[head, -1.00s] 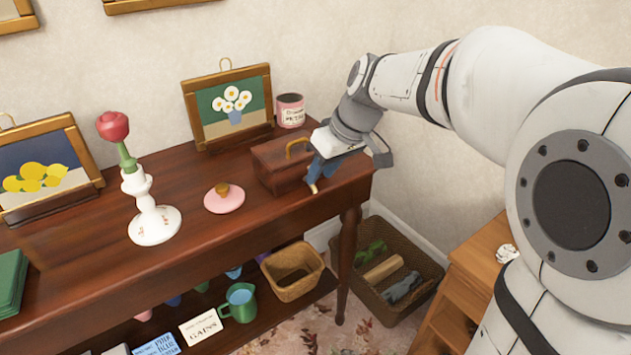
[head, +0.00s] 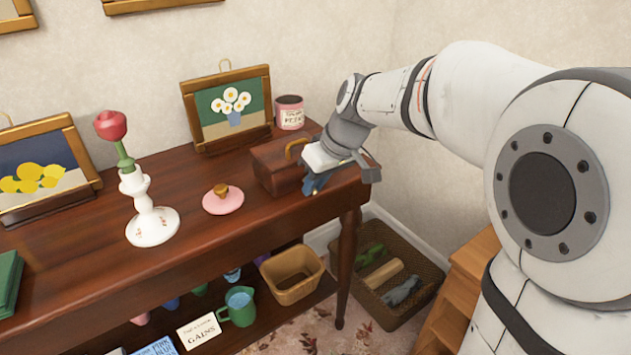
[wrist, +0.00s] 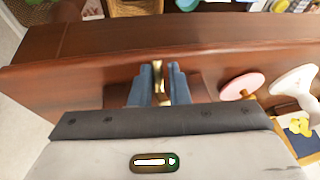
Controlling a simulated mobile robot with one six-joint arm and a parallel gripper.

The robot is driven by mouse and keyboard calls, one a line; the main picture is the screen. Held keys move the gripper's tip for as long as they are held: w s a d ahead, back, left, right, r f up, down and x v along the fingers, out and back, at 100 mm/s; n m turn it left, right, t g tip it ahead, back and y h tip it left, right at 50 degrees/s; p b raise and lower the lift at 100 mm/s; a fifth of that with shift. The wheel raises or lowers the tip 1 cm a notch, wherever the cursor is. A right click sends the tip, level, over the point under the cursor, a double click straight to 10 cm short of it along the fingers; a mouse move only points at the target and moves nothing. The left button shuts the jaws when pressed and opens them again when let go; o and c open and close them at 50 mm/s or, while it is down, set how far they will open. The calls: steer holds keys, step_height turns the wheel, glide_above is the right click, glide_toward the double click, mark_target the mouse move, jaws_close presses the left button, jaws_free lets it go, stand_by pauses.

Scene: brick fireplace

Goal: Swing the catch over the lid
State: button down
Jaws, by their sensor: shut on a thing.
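The lid appears down. My gripper (head: 312,186) is at the box's right front side, with its blue fingers pointing down. In the wrist view the fingers (wrist: 159,88) are shut on a narrow brass piece, the catch (wrist: 157,70), which shows between them. My wrist hides part of the box, and I cannot tell how far the catch is turned relative to the lid.
A pink lid (head: 223,200) with a knob and a white candlestick (head: 151,222) holding a rose stand to the left. A daisy picture (head: 230,108) and a pink-labelled tin (head: 290,113) are behind the box. The sideboard's front edge is close to my gripper.

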steer(key=shift+w+d+r, duration=0.1)
steer(key=shift+r, duration=0.05)
steer(key=r+p, duration=0.1)
steer(key=p, duration=0.2)
steer(key=shift+g+h, duration=0.3)
steer(key=shift+g, duration=0.1)
steer(key=r+g+h+p, duration=0.1)
steer(key=p, duration=0.4)
steer(key=shift+w+p, duration=0.15)
steer(key=shift+p, duration=0.2)
steer(key=g+p, duration=0.1)
steer(key=p, duration=0.1)
steer(key=g+h+p, duration=0.1)
steer(key=p, duration=0.2)
steer(key=r+g+p, duration=0.1)
steer(key=p, duration=0.2)
steer(key=shift+w+a+m+h, duration=0.3)
steer(key=shift+w+a+h, duration=0.05)
steer(key=shift+h, duration=0.05)
steer(key=p, duration=0.2)
steer(key=g+h+p, duration=0.1)
steer(key=shift+w+a+g+p, duration=0.1)
steer(key=shift+w+g+p, duration=0.15)
steer(key=shift+g+p, duration=0.1)
steer(key=c, duration=1.5)
jaws_free()
steer(key=shift+w+f, duration=0.1)
